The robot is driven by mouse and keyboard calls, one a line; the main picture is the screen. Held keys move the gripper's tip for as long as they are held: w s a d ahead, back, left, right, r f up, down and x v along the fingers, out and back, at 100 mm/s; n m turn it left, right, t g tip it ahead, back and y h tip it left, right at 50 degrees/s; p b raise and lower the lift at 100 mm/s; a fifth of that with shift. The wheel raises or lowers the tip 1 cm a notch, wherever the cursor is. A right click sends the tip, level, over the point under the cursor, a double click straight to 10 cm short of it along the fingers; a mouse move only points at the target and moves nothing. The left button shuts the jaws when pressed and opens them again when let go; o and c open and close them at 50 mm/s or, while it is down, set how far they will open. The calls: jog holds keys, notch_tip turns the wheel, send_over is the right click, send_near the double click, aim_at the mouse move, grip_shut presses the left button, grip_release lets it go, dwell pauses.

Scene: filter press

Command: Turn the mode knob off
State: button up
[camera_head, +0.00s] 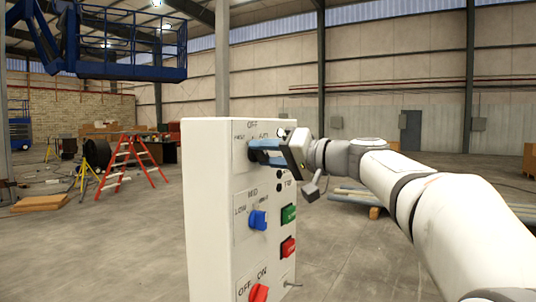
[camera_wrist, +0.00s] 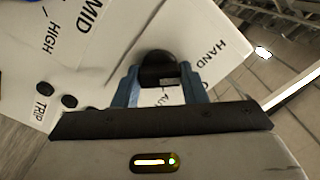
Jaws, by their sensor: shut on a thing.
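The mode knob (camera_wrist: 155,64) is black and sits at the top of the white control box (camera_head: 208,215), on a plate lettered OFF, AUTO and a partly hidden word that reads HAND in the wrist view. My gripper (camera_head: 262,151) reaches it from the right in the head view. In the wrist view my gripper's (camera_wrist: 158,80) two blue fingers stand on either side of the knob and are shut on it. The fingers hide most of the knob in the head view. I cannot tell which label it points to.
Below on the same face are a blue LOW/MID/HIGH knob (camera_head: 258,220), a green button (camera_head: 288,213), a red button (camera_head: 288,247) and a red OFF/ON knob (camera_head: 259,292). A red stepladder (camera_head: 128,160) stands far behind.

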jog(key=m, duration=0.4)
jog(key=shift+m+p, duration=0.35)
jog(key=shift+m, duration=0.05)
jog(key=shift+m+p, duration=0.5)
jog(key=shift+m, duration=1.3)
jog(key=o, duration=1)
jog(key=v, duration=0.7)
jog(key=shift+s+d, duration=0.25)
jog(key=shift+s, duration=0.05)
